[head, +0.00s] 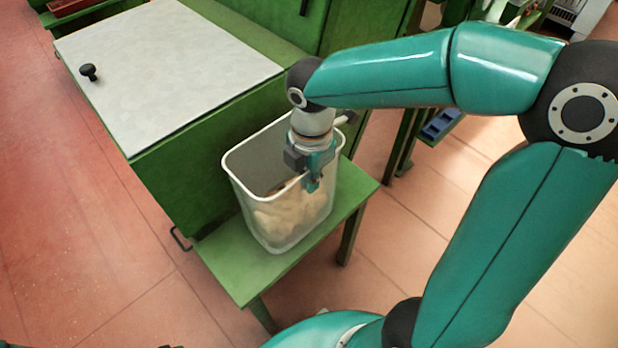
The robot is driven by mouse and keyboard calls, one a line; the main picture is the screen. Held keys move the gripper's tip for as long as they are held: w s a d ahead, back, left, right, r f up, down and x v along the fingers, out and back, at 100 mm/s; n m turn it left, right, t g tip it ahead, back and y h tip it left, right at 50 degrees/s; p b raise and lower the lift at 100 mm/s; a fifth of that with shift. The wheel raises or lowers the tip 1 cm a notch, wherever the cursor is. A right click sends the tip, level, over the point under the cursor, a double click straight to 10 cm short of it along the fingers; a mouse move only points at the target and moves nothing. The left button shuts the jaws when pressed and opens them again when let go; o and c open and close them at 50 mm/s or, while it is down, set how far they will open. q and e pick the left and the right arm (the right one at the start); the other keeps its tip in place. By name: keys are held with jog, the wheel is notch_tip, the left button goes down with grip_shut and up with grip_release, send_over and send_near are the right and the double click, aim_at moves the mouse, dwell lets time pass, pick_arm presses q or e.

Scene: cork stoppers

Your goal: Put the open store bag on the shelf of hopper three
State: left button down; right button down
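A pale, see-through open store bag (291,228) with a wide top stands upright on a green shelf (243,277). Beige contents lie in its lower part; single pieces are hard to make out. The shelf adjoins a green hopper box (186,178) with a light grey lid (165,65). No hopper number shows. My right gripper (313,186) points down at the near right rim of the bag. Its fingers overlap the rim in the picture, and whether they are closed on it is not clear. My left gripper is not in view.
A black knob (88,71) stands on the shut lid. Green machine frames and a blue tray (441,124) are behind at the upper right. A red tray (72,6) is at the upper left. Tiled floor is clear at left and right.

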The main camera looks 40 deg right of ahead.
jog(key=c, duration=1.3)
grip_release()
notch_tip(320, 180, up, 12)
jog(key=shift+s+r+p, duration=0.1)
jog(key=shift+p, duration=1.15)
